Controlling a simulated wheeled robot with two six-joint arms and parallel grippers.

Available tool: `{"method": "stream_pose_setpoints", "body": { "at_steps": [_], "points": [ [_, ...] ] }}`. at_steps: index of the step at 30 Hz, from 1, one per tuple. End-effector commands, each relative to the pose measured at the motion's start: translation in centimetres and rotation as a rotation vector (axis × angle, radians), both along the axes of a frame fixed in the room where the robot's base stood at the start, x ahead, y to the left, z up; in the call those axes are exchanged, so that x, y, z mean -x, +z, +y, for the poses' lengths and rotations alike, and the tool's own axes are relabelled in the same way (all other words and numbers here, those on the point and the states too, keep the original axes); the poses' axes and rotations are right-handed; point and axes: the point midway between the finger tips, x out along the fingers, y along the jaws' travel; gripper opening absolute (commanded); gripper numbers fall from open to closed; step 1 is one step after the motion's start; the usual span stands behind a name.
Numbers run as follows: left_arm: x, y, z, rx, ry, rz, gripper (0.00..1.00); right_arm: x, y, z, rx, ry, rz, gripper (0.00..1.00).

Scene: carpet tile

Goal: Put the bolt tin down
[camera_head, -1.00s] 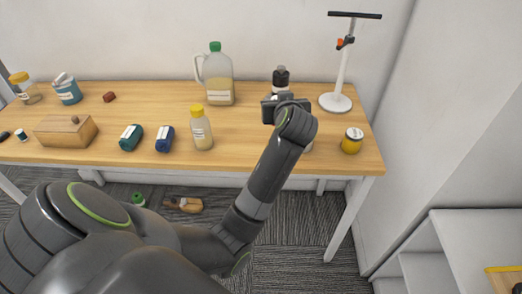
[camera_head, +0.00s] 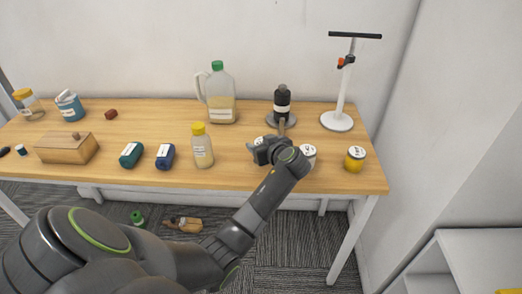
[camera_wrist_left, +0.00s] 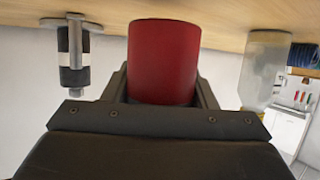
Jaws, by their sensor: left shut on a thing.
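The bolt tin shows as a plain red cylinder (camera_wrist_left: 165,60) in the left wrist view, between the fingers of my left gripper (camera_wrist_left: 162,90). That view is turned over, with the wooden table top along its upper edge. The tin's base is at or very near the table; I cannot tell whether it touches. In the head view my left gripper (camera_head: 263,150) is low over the right half of the table (camera_head: 230,180), shut on the tin, which the gripper mostly hides. My right gripper is out of view.
A yellow-capped bottle (camera_head: 202,151) stands left. A white stand (camera_head: 338,120) is at the back right.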

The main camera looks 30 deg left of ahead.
Motion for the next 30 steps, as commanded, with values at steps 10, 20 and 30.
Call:
{"method": "stream_pose_setpoints", "body": {
  "at_steps": [10, 20, 30],
  "points": [
    [0.0, -2.3, 0.0, -0.001, -0.001, -0.001, 0.16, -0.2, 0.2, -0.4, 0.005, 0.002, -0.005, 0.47],
    [0.0, -2.6, 0.0, 0.000, 0.000, 0.001, 0.74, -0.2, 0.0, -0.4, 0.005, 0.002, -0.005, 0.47],
    [0.0, -2.3, 0.0, 0.000, 0.000, 0.001, 0.74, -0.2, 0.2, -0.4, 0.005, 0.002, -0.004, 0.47]
  ]
}}
